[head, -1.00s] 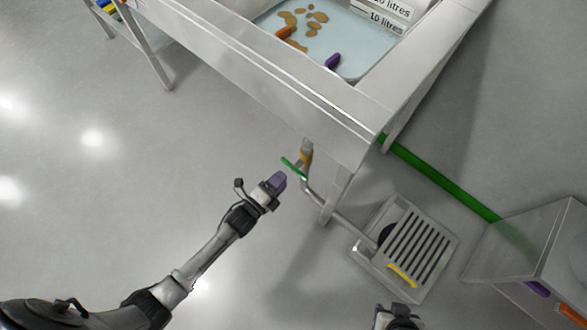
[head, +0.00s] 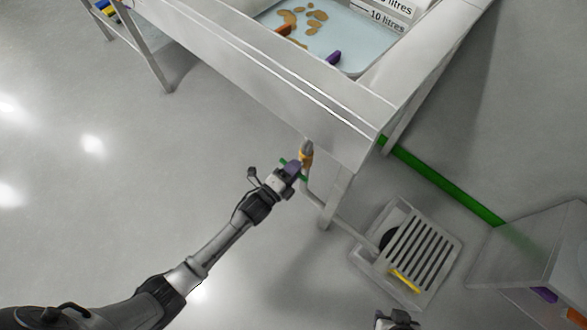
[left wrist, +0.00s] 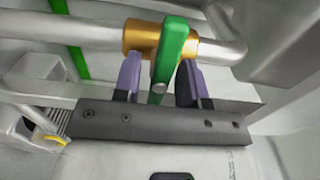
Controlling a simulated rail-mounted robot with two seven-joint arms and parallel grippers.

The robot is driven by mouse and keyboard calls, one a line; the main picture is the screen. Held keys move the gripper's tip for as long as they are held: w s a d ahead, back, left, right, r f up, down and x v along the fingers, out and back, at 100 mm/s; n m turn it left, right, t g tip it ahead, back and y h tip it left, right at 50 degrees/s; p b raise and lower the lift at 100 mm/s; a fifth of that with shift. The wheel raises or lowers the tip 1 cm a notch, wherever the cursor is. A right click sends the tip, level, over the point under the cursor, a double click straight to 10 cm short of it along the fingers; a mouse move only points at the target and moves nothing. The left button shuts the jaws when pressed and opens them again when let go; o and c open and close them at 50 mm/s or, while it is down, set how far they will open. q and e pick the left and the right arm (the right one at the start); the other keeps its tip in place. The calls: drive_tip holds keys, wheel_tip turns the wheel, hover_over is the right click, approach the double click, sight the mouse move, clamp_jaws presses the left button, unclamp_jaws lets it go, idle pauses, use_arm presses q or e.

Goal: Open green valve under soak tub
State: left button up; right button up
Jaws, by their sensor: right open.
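The green valve handle (left wrist: 173,48) sits on a brass valve body (left wrist: 142,38) on a steel pipe. In the head view the brass body (head: 306,154) is below the near corner of the steel soak tub (head: 345,118), and only bits of the green handle (head: 284,162) show past my gripper. My left gripper (head: 292,168) is at the handle. In the left wrist view its two purple-grey fingers (left wrist: 159,72) are apart, one on each side of the handle, with a visible gap on the left side. My right gripper (head: 398,320) is partly in view at the bottom edge.
A floor drain with a slatted grate (head: 418,252) and a yellow piece (head: 404,280) lies to the right of the tub leg (head: 332,200). A green pipe (head: 440,180) runs along the floor to a grey box (head: 535,250). The floor at left is clear.

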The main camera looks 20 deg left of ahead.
use_arm(q)
clamp_jaws()
drive_tip(key=n+p, duration=0.3)
drive_tip(key=shift+r, duration=0.25)
drive_tip(key=n+p, duration=0.3)
drive_tip(key=n, duration=0.1)
drive_tip(key=shift+n, duration=0.3)
drive_tip(key=n+p, duration=0.2)
drive_tip(key=n, duration=0.2)
drive_tip(key=shift+f+n, duration=0.1)
drive_tip(key=shift+n, duration=0.2)
drive_tip(key=shift+n+p, duration=0.3)
drive_tip(key=shift+n, duration=0.9)
drive_tip(key=shift+n+p, duration=0.3)
drive_tip(key=shift+n, duration=1.3)
drive_tip(key=shift+w, duration=0.1)
